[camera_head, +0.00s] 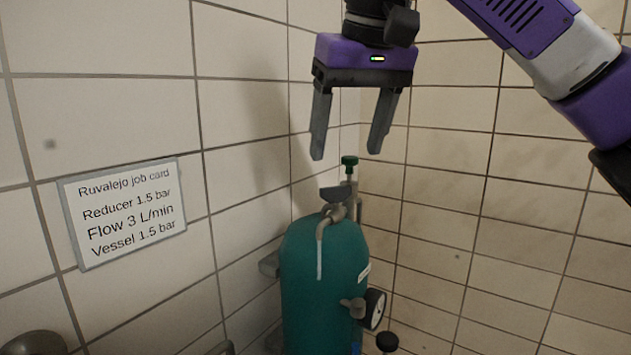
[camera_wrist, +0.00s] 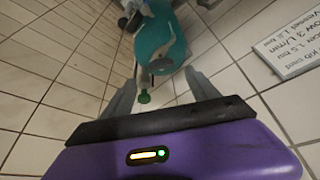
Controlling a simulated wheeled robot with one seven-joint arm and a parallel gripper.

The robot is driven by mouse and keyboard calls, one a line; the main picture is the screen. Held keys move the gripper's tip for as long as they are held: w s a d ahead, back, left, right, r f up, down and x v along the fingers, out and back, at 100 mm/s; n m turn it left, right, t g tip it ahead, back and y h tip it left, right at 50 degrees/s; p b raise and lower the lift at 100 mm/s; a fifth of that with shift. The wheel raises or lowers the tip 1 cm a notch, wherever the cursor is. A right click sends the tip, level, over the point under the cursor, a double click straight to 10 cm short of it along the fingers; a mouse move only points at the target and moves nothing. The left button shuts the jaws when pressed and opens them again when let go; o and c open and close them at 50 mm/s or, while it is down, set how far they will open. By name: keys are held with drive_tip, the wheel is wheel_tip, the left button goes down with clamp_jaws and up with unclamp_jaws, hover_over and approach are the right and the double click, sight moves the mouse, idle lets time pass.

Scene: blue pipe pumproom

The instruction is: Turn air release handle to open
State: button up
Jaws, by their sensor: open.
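A teal vessel (camera_head: 325,275) stands upright in the tiled corner. On its top sits a tap with a dark grey handle (camera_head: 337,193) and a bent metal spout (camera_head: 321,235). A green knob (camera_head: 349,161) stands on a pipe just behind it. Which of these is the air release handle is not labelled. My gripper (camera_head: 346,155) is open and empty, pointing down, and appears above the vessel top. In the wrist view, the green knob (camera_wrist: 144,97) and grey handle (camera_wrist: 162,65) show between the spread fingers (camera_wrist: 158,78), with the vessel (camera_wrist: 158,35) beyond. Contact is not visible.
A job card (camera_head: 125,212) on the left wall reads reducer 1.5 bar, flow 3 L/min, vessel 1.5 bar. A round gauge (camera_head: 374,309) and a black knob (camera_head: 387,341) sit low at the vessel's right. Tiled walls close in behind; the space right of the vessel looks clear.

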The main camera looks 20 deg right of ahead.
sight(337, 187)
drive_tip(key=shift+p+x, duration=0.8)
drive_tip(key=shift+x, duration=3.1)
drive_tip(key=shift+c, duration=0.4)
drive_tip(key=c, duration=1.3)
